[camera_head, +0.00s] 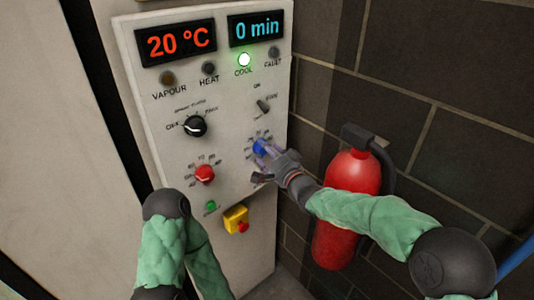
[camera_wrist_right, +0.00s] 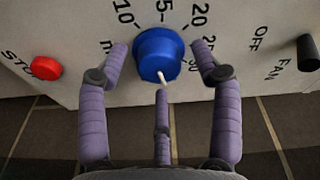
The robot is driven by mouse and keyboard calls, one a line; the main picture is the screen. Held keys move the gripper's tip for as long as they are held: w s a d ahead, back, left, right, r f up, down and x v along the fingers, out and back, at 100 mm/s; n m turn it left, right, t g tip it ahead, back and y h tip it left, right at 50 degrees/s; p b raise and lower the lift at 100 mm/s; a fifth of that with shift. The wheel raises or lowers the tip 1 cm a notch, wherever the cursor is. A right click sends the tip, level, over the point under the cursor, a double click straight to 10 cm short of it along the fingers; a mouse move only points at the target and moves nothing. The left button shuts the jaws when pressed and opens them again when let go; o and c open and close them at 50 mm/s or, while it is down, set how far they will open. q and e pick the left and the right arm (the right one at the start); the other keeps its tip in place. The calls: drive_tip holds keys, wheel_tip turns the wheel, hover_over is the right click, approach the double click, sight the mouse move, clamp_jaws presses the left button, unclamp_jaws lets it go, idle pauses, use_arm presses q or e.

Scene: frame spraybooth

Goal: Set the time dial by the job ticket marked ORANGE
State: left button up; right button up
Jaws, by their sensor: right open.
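The blue time dial (camera_head: 259,147) sits on the white control panel, on its right side; it also shows in the right wrist view (camera_wrist_right: 159,56). There its white pointer aims toward the bottom of the picture, and marks such as 10 and 20 show around the far side. My right gripper (camera_head: 267,152) is at the dial, open; in the wrist view its fingers (camera_wrist_right: 160,72) stand on both sides of the dial with a third below. Contact cannot be told. The time display (camera_head: 257,30) reads 0 min. No ORANGE job ticket is visible. My left gripper is out of view.
The panel also has a red dial (camera_head: 204,174), a black selector (camera_head: 195,126), a fan switch (camera_head: 263,106), a green button (camera_head: 210,206) and a yellow-backed red stop button (camera_head: 237,220). A red fire extinguisher (camera_head: 350,180) hangs on the brick wall near my right arm.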

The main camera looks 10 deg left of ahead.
drive_tip(key=c, duration=1.1)
drive_tip(key=n+b, duration=0.3)
drive_tip(key=shift+y, duration=0.3)
drive_tip(key=shift+r+n+y+b, duration=0.1)
drive_tip(key=shift+n+y+b, duration=0.3)
drive_tip(key=shift+n+b, duration=1.3)
drive_tip(key=shift+n+p, duration=0.3)
drive_tip(key=shift+n, duration=0.2)
drive_tip(key=shift+w+r, duration=0.1)
